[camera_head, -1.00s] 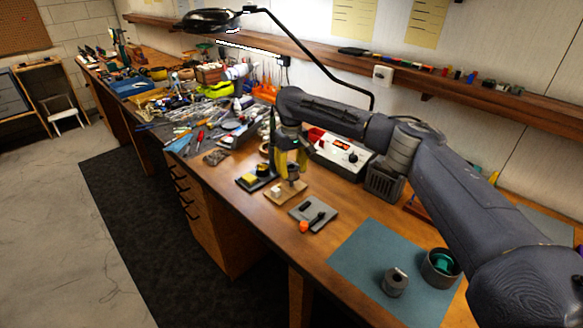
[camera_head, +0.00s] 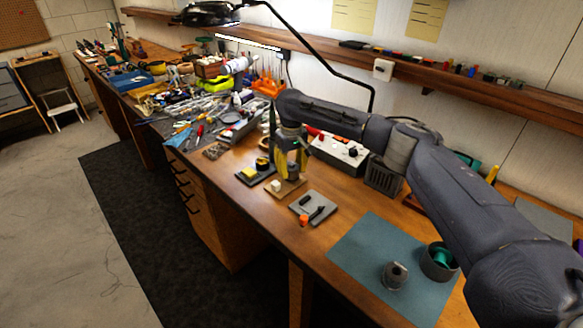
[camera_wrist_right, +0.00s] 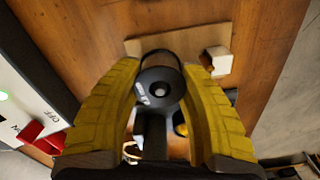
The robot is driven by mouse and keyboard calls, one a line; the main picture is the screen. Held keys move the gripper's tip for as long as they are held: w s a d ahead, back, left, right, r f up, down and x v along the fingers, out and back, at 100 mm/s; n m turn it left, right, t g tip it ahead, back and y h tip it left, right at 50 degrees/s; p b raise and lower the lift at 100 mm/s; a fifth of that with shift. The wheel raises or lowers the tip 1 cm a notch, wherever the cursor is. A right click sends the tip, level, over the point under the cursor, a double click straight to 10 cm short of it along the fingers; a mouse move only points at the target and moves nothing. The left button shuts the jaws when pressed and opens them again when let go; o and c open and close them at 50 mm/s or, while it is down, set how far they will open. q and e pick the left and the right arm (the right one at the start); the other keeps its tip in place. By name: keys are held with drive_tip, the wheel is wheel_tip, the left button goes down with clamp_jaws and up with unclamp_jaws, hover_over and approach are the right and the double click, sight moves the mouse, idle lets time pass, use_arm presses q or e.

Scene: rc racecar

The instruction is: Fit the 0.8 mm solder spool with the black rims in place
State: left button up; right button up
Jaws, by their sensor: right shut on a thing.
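My right gripper (camera_head: 291,170) is shut on a dark, round, black-rimmed piece, which looks like the solder spool (camera_wrist_right: 160,88). In the right wrist view it sits between the two yellow fingers (camera_wrist_right: 163,100), with a pale hub and small white marks on its face. The gripper points down over a small wooden board (camera_head: 291,192) that carries a white block (camera_head: 276,186). In the wrist view the board (camera_wrist_right: 190,42) lies beyond the spool and the white block (camera_wrist_right: 216,61) is to its right. I cannot tell whether spool and board touch. My left gripper is not in view.
A grey plate (camera_head: 313,208) with a dark tool and orange part lies in front. A blue mat (camera_head: 365,250) holds a grey spool (camera_head: 395,275) and a dark cup (camera_head: 438,262) with something green. A white box (camera_head: 338,157) stands behind. Tools crowd the left bench.

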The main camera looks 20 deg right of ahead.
drive_tip(key=shift+f, duration=0.45)
idle(0.3)
drive_tip(key=o, duration=1.1)
drive_tip(key=shift+o, duration=0.8)
drive_tip(key=shift+r, duration=4.45)
